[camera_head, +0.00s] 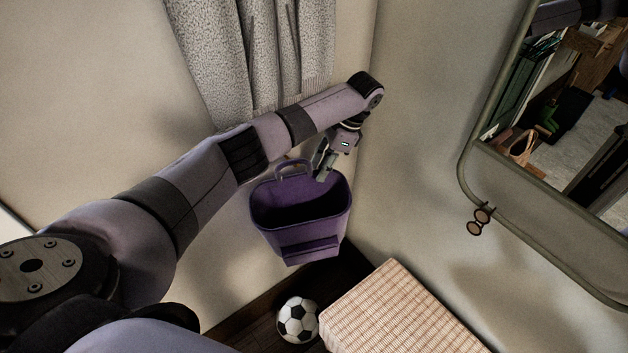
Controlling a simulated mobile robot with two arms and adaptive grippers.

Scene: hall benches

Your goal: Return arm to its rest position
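My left arm reaches in from the left across the view. My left gripper (323,171) points down at the back rim of a purple bin (301,247). Its fingers overlap the bin's opening, to the right of the bin's loop handle (293,167). Whether the fingers touch or grip the rim is too small to tell. The bin is upright, above the floor and close to the wall. The part of the bin that I see inside looks empty. My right gripper is not in view.
A soccer ball (297,320) lies on the dark floor below the bin. A woven box or bench (398,312) stands beside it. A grey curtain (262,55) hangs behind my arm. A framed mirror (565,110) and small hooks (479,219) are on the right wall.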

